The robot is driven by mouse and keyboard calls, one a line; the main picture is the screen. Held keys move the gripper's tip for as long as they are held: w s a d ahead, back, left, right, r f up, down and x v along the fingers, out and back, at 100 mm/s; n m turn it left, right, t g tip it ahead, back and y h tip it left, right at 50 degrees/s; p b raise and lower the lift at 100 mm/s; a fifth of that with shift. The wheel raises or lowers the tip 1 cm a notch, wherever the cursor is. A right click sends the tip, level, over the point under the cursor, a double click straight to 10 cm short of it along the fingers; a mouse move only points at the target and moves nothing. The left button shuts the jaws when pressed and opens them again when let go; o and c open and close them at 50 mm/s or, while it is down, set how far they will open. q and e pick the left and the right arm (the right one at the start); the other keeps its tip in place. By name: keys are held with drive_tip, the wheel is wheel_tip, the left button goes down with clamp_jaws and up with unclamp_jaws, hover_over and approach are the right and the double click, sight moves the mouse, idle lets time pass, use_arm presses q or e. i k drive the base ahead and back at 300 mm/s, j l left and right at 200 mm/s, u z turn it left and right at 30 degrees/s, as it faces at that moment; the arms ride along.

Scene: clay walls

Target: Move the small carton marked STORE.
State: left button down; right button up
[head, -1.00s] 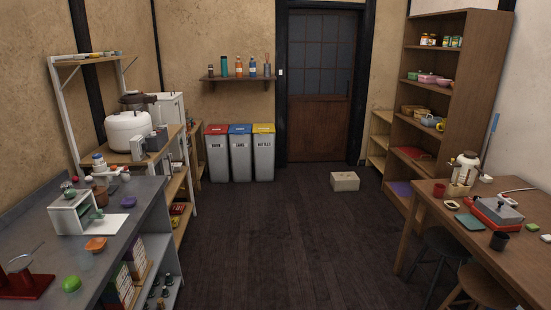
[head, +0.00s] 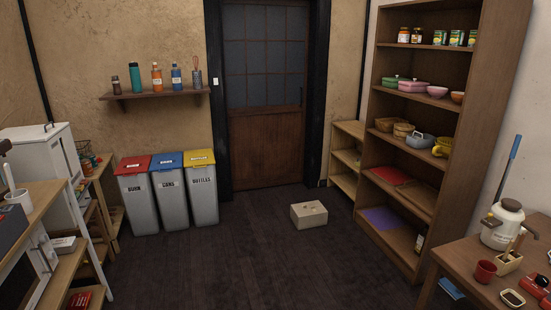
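A small pale carton (head: 308,214) stands on the dark floor in the head view, right of the middle and in front of the door. Dark marks show on its top and front, but they are too small to read, so I cannot tell whether it says STORE. It stands apart from the shelves and bins. Neither of my grippers is in view.
Open dark floor (head: 250,262) lies ahead up to the carton. Three bins (head: 171,196) stand left of the door (head: 266,110). A tall wooden shelf (head: 428,215) and a table (head: 462,262) bound the right, and a shelving unit (head: 75,265) the left.

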sight(319, 219)
drive_tip(key=i+z, duration=0.4)
drive_tip(key=i, duration=2.25)
drive_tip(key=j, duration=0.1)
